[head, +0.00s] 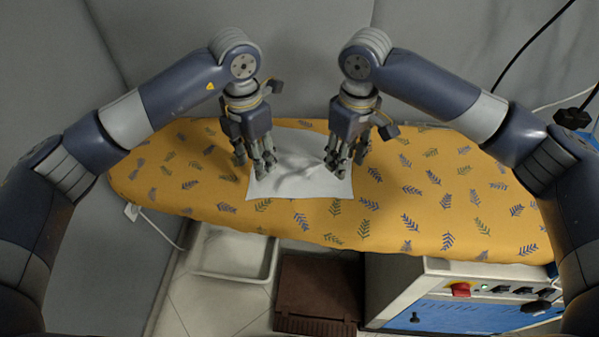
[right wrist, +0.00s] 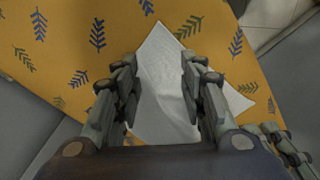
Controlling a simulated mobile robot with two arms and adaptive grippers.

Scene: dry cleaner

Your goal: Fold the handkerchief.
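A white handkerchief (head: 290,187) lies spread on the yellow leaf-patterned ironing board (head: 400,225), with slight wrinkles near its middle. My left gripper (head: 257,165) points down over its left edge, fingers apart. My right gripper (head: 345,163) points down over its right part, fingers apart. In the right wrist view the handkerchief (right wrist: 163,85) shows between the open fingers of the right gripper (right wrist: 157,62), with no cloth pinched. I cannot tell whether the fingertips touch the cloth. The fingers hide parts of its left and right edges.
The board is bare on both sides of the cloth. Below its front edge are a white tray (head: 233,274), a brown box (head: 316,300) and a machine with switches (head: 470,270). Grey padded walls stand behind; a black cable hangs at the right.

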